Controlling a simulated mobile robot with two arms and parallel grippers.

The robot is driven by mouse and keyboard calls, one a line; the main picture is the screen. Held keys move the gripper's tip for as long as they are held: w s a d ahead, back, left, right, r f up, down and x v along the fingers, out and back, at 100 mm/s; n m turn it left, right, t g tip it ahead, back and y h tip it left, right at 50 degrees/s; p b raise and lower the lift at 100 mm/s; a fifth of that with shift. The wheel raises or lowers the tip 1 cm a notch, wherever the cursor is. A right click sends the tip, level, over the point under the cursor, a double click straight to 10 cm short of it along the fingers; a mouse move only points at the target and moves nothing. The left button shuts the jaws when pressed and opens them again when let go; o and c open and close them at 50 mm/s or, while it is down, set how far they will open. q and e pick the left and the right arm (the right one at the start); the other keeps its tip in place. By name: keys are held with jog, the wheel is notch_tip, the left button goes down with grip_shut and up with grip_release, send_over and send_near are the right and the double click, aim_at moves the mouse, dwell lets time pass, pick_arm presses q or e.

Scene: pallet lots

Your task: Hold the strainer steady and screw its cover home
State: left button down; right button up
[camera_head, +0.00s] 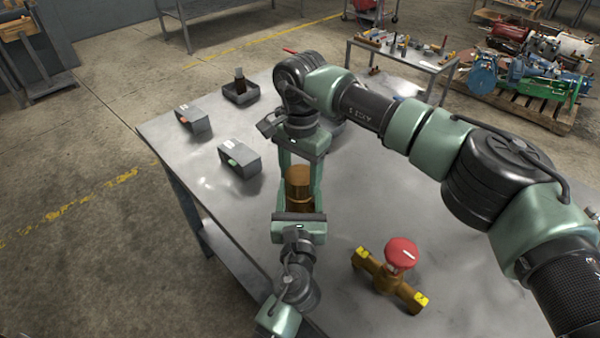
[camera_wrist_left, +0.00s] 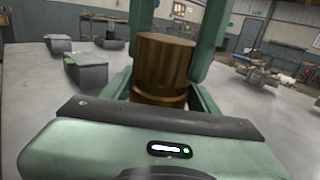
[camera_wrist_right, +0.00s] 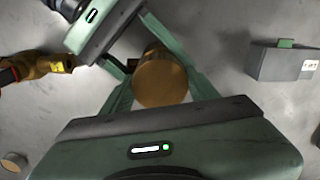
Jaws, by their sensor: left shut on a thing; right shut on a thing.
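The strainer is an upright brass cylinder on the metal table, between my two grippers. Its cover (camera_head: 298,176) is the broad upper part, plain in the left wrist view (camera_wrist_left: 165,62) and seen from above in the right wrist view (camera_wrist_right: 160,80). A narrower ringed part of the body (camera_wrist_left: 158,99) shows just below. My left gripper (camera_head: 298,205) is shut low on the strainer body from the near side. My right gripper (camera_head: 299,178) is shut on the cover from the far side. The fingers hide the seam's sides; I cannot tell how tight the cover sits.
A brass valve with a red handwheel (camera_head: 402,254) lies at the near right. Grey boxes with a green tag (camera_head: 239,162) and an orange tag (camera_head: 195,124) stand left. A dark tray (camera_head: 241,97) holds a small bottle. My right arm spans the table's right side.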

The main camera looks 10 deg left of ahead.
jog(key=shift+f, duration=0.35)
jog(key=m, duration=1.3)
jog(key=shift+s+d, duration=0.1)
dwell(0.4)
jog(key=o, duration=1.5)
jog(key=shift+c, duration=0.2)
jog(key=shift+r, duration=0.1)
